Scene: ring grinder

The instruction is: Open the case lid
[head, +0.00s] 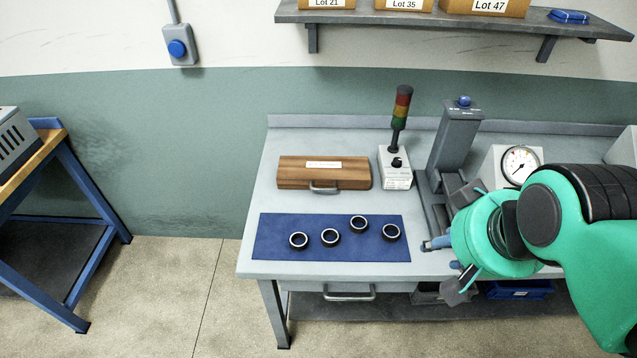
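The case (324,177) is a brown wooden box with a pale label on top and a grey handle (324,188) on its front. It lies flat on the grey workbench, behind the blue mat, and its lid is down. My gripper (460,240) is over the right part of the bench, well to the right of the case and apart from it. Its two dark fingers show spread apart, one above and one below the green wrist. I see nothing held between them, though the wrist hides part of that space.
A blue mat (265,240) with several dark rings lies in front of the case. A signal tower (401,108) on a white box stands right of it. A grey press (455,140) and a dial gauge (519,163) stand farther right. A shelf (410,18) hangs above.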

